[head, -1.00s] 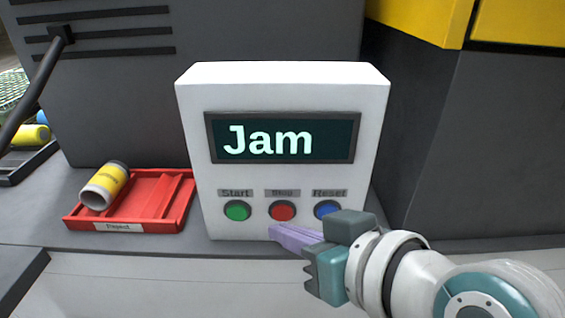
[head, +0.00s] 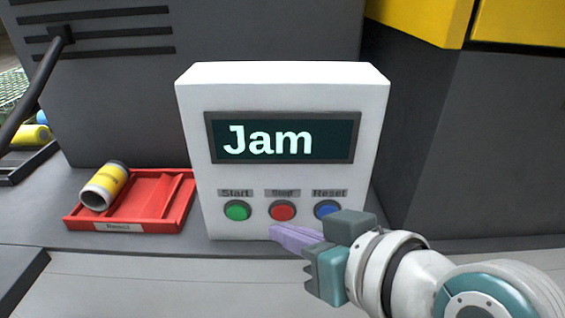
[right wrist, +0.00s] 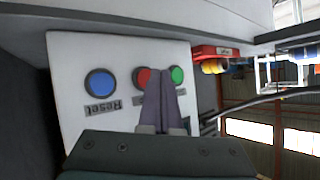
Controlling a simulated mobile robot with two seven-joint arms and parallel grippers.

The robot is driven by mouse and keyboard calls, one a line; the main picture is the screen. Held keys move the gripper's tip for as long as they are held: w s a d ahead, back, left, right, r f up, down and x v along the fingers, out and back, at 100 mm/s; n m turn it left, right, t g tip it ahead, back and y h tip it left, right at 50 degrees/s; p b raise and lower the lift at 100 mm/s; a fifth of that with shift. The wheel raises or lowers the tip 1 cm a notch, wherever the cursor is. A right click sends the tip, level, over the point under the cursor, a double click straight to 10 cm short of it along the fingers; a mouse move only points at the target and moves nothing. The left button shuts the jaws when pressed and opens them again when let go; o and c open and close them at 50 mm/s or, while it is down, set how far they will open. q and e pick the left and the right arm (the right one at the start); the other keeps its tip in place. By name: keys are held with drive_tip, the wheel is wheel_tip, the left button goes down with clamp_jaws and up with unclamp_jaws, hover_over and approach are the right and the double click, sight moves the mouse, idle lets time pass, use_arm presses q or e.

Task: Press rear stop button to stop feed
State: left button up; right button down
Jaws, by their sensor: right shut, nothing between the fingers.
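A white control box (head: 200,150) stands upright with a dark screen (head: 285,138) reading "Jam". Below the screen is a row of buttons: green Start (head: 237,211), red Stop (head: 283,211) and blue Reset (head: 327,209). My right gripper (head: 274,231) is shut and empty, its purple fingertips just below the red button in the head view. In the right wrist view the shut fingers (right wrist: 161,88) point at the panel and partly cover the space between the red button (right wrist: 143,77) and green button (right wrist: 177,75). I cannot tell whether they touch the box. My left gripper is not in view.
A red Reject tray (head: 178,212) left of the box holds a yellow and white cylinder (head: 105,186). A dark machine wall rises behind, with a yellow panel (head: 415,18) at upper right. The grey ledge in front of the box is clear.

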drive_tip(key=shift+w, duration=0.1)
idle(0.3)
drive_tip(key=shift+w, duration=0.35)
drive_tip(key=shift+w, duration=0.35)
idle(0.6)
drive_tip(key=shift+s, duration=0.1)
drive_tip(key=shift+s+p, duration=0.35)
drive_tip(key=shift+s, duration=0.35)
